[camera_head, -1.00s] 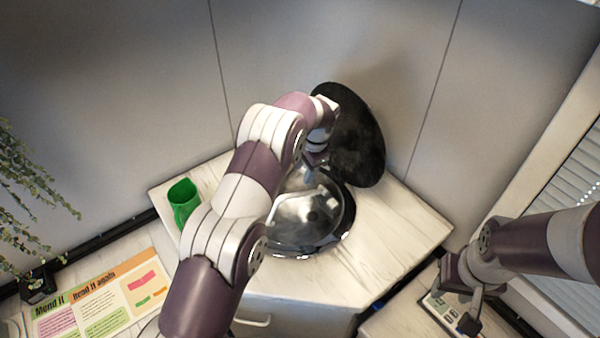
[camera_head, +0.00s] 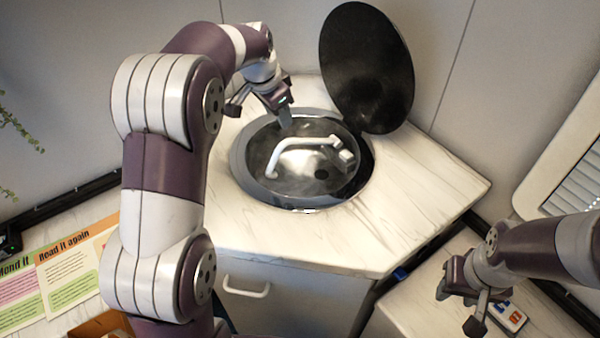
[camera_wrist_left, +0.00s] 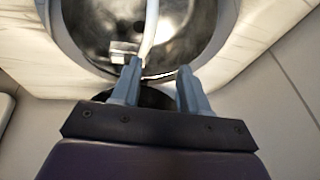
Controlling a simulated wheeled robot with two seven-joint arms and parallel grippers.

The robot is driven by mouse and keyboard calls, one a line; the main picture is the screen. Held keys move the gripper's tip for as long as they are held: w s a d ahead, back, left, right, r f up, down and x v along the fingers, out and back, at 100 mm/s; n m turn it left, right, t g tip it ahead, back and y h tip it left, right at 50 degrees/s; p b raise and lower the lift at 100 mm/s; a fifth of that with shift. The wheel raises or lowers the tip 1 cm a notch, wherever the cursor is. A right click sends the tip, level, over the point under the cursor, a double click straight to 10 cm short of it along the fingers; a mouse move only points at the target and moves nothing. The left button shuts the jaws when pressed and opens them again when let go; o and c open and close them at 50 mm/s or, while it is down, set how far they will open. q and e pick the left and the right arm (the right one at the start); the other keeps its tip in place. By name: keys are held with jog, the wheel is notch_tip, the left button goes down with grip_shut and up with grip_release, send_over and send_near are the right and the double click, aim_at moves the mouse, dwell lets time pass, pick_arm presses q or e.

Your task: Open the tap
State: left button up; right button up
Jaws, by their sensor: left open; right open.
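The tap (camera_head: 297,145) is a white bent spout in the round metal sink (camera_head: 243,168), with a small blocky part (camera_head: 344,157) at its right end. In the left wrist view the tap (camera_wrist_left: 150,30) runs down from the top edge, with the blocky part beside it. My left gripper (camera_head: 284,115) is open and empty over the sink's back rim, apart from the tap. Its two fingers (camera_wrist_left: 158,88) point toward the sink in the wrist view. My right gripper (camera_head: 462,302) is open at the lower right, far from the sink.
The round black lid (camera_head: 368,68) stands raised behind the sink. The pale counter (camera_head: 420,195) is clear to the right. A cabinet handle (camera_head: 246,287) shows below. A colourful poster (camera_head: 62,270) lies at the lower left. A small device (camera_head: 508,316) lies near my right gripper.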

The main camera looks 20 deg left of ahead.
aim_at(300, 141)
pick_arm(q)
jog(key=w+d+f+p, duration=0.1)
jog(key=f, duration=0.3)
jog(key=w+d+f+m+p, duration=0.1)
jog(key=w+f, duration=0.1)
jog(key=f, duration=0.2)
jog(key=w+d+f+m+h, duration=0.1)
jog(key=f, duration=0.2)
jog(key=shift+w+d+f+p, duration=0.2)
jog(key=shift+d+f+p, duration=0.15)
jog(key=shift+f+p, duration=0.05)
grip_shut()
pick_arm(e)
jog(key=shift+r, duration=0.6)
